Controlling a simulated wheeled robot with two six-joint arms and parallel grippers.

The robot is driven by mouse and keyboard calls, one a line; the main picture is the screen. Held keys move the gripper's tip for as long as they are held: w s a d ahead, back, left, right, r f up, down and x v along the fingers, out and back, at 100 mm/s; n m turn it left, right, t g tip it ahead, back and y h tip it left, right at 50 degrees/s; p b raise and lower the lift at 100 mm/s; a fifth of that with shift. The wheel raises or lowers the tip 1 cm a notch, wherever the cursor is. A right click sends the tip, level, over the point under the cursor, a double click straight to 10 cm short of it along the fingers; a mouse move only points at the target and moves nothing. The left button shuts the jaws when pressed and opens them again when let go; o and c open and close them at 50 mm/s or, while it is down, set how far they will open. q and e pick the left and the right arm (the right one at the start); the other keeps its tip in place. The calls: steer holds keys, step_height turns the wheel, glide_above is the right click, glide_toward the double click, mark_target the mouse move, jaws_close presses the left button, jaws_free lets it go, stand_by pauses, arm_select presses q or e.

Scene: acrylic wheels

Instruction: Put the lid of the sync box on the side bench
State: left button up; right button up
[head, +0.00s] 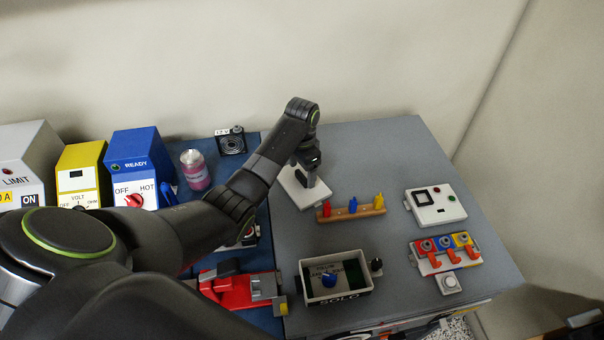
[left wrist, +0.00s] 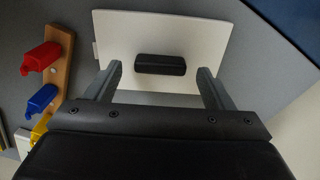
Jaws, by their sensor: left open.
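The lid, a white rectangular plate (head: 292,188) with a black handle, lies flat on the grey bench top (head: 375,150). It also shows in the left wrist view as a white plate (left wrist: 122,30) with its black bar handle (left wrist: 160,64) in the middle. My left gripper (head: 311,180) is over the lid, pointing down. In the left wrist view my left gripper (left wrist: 159,72) is open, with one finger off each end of the handle and a gap on both sides. An open box (head: 336,298) stands at the front of the grey bench, without a cover. My right gripper is not in view.
A wooden rack with coloured pegs (head: 350,209) lies just right of the lid. A white panel (head: 435,206) and a coloured switch block (head: 446,252) are farther right. A blue surface with a pink jar (head: 195,170) and a blue box (head: 140,160) is at left.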

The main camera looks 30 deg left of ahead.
mark_target(302, 175)
arm_select(q)
step_height(302, 175, up, 10)
steer(key=p, duration=0.1)
stand_by(0.8)
